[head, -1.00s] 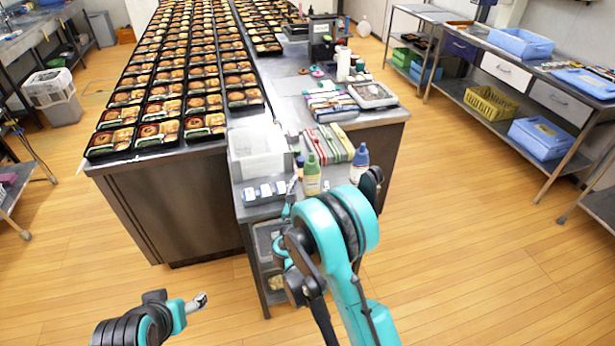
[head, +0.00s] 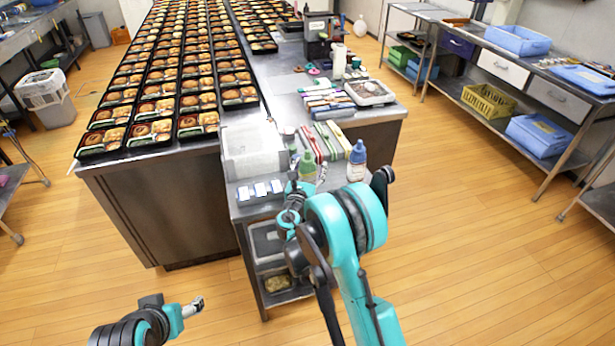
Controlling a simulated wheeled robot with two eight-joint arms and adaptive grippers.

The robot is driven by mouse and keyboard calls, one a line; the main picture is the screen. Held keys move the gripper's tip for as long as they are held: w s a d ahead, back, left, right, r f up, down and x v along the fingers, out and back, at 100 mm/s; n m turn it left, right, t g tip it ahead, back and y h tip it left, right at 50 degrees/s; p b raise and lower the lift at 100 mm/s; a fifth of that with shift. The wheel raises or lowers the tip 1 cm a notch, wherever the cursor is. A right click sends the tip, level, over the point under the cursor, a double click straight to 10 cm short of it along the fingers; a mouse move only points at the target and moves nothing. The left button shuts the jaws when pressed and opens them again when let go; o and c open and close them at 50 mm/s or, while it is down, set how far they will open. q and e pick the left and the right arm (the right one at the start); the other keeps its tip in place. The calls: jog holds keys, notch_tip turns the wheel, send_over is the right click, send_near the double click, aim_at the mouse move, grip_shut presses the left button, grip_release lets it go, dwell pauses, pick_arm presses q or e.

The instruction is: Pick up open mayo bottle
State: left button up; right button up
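A bottle with a green top (head: 308,163) stands near the front edge of the steel counter. I cannot tell from the labels which one is the mayo, or whether either is open. My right gripper (head: 293,190) is at the counter's front edge, just left of and in front of the green-topped bottle. Its fingers are small and partly hidden by my arm, so their opening and any contact are unclear. My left gripper (head: 193,306) is low over the floor, away from the counter; its finger opening is unclear.
A white bin (head: 252,170) stands left of the bottles, with small white-topped items (head: 260,190) in front. Rows of filled bento trays (head: 150,130) cover the left counter. The floor at right is clear.

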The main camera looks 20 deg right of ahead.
aim_at(310, 155)
jog(key=c, duration=0.5)
jog(key=shift+o, duration=0.2)
jog(key=shift+r, duration=0.1)
jog(key=shift+r, duration=0.25)
jog(key=shift+c, duration=0.2)
notch_tip(310, 155, up, 4)
jog(key=p, duration=0.2)
jog(key=shift+p, duration=0.3)
jog(key=s+d+r+p, duration=0.3)
jog(key=s+d+r, duration=0.3)
jog(key=s, duration=0.3)
jog(key=shift+s+d+r, duration=0.15)
jog(key=shift+s+d, duration=0.05)
jog(key=shift+d, duration=0.3)
jog(key=shift+o, duration=0.6)
jog(key=shift+a, duration=0.1)
